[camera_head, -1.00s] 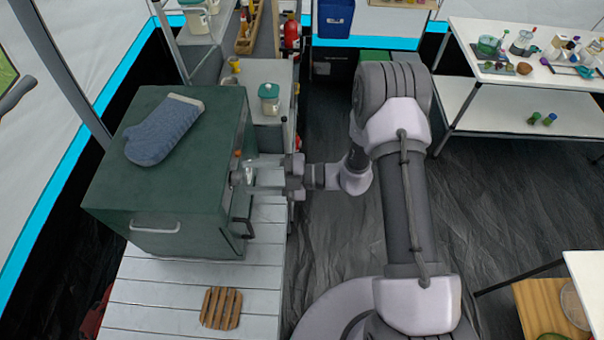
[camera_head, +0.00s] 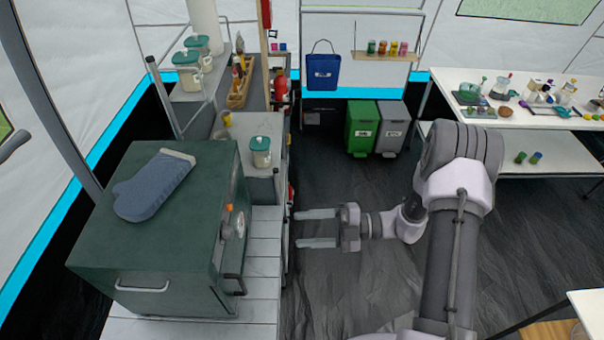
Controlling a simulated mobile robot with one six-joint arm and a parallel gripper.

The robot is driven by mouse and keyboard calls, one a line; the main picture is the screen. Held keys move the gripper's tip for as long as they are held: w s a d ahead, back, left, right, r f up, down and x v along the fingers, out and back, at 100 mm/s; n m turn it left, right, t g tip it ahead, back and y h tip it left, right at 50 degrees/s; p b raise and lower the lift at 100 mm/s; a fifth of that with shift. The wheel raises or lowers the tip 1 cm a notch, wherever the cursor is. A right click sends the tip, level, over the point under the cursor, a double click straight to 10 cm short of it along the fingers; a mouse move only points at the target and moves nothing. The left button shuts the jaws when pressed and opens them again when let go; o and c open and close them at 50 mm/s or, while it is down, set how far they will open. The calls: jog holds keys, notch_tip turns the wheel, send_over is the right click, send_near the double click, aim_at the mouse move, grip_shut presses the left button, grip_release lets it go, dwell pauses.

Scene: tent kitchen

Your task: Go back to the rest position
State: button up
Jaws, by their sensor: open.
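My gripper (camera_head: 316,229) is open and empty. Its two fingers point left, over the dark floor just right of the white slatted table (camera_head: 262,262). It is apart from the green box-shaped oven (camera_head: 160,235), which stands on that table. The oven's right side shows a round dial (camera_head: 240,224), an orange knob (camera_head: 229,207) and a dark handle (camera_head: 236,285). My arm reaches in from the lower right and bends left at the elbow.
A blue oven mitt (camera_head: 153,186) lies on the oven. A counter with a teal-lidded jar (camera_head: 261,152) stands behind it. Green (camera_head: 361,128) and grey (camera_head: 391,128) bins stand at the back. A white table (camera_head: 480,78) with small items is at the right. The middle floor is clear.

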jog(key=s+d+m+t+h+b, duration=0.1)
jog(key=s+m+h+b, duration=0.4)
jog(key=m, duration=0.6)
jog(key=s+d+r+m+t+h+b, duration=0.1)
jog(key=s+m+h+b, duration=0.4)
jog(key=m+b, duration=0.5)
jog(key=s+d+m+t+h+b, duration=0.2)
jog(key=s+m+h+b, duration=0.3)
jog(key=m, duration=0.6)
jog(key=shift+s+d+r+m+t+b, duration=0.15)
jog(key=shift+s+d+m+t+b, duration=0.2)
jog(key=shift+s+d+b, duration=0.45)
jog(key=shift+a+b, duration=0.2)
jog(key=shift+b, duration=0.15)
jog(key=shift+c, duration=0.4)
